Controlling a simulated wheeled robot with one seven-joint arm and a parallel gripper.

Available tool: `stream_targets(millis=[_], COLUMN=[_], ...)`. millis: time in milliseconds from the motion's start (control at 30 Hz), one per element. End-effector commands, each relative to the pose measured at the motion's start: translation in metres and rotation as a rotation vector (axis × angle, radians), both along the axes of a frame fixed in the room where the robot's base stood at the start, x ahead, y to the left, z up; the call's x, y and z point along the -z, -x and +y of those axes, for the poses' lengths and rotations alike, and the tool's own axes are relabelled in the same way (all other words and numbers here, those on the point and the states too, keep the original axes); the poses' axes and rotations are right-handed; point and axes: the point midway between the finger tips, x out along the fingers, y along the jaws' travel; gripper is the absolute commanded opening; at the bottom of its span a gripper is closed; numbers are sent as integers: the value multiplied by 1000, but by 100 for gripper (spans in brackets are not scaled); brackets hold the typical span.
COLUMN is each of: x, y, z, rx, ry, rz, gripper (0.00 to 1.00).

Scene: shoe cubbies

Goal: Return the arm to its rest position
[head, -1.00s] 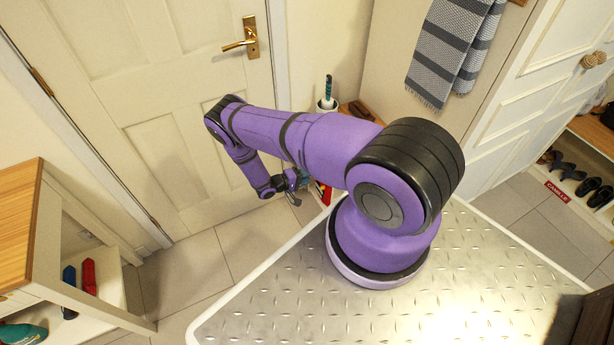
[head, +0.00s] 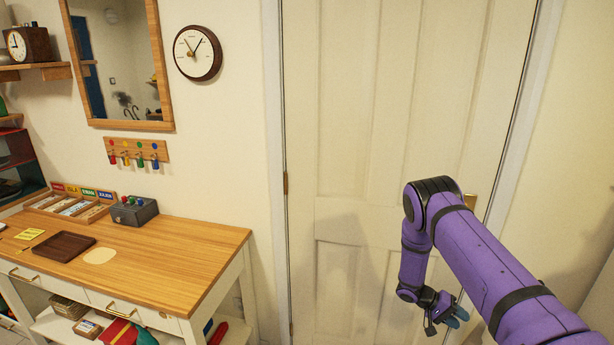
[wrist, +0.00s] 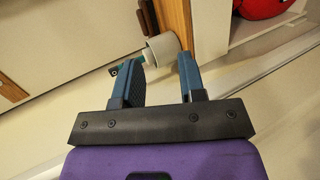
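My purple arm reaches in from the lower right of the head view, bent at the elbow, with its end hanging down in front of the white door (head: 350,120). My gripper (head: 452,318) shows small near the bottom of that view. In the wrist view my gripper (wrist: 162,75) has its two blue fingers apart with nothing between them. Beyond the fingertips is a white cup (wrist: 162,48) with a teal-handled thing in it, farther off and not touched.
A wooden-topped table (head: 180,262) stands at the left with a dark tray (head: 62,246) and a grey box (head: 134,210) on it. A mirror, a clock (head: 198,53) and a key rack (head: 137,151) hang above. A red object (wrist: 268,6) shows in the wrist view.

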Motion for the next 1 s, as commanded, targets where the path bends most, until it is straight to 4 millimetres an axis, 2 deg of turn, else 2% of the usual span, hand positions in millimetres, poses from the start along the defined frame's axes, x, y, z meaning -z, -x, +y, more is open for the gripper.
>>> stream_targets(millis=[33,200,500,733,1000], x=[-23,-89,-201,-283,-370], y=[-7,-20,-22,-8,24], z=[4,17,41,60,82], rx=[12,38,56,41,0], ry=[-24,-109,-266,-389,-531], rz=[-15,-47,-110,-166,-237], gripper=[37,37,37,37,37])
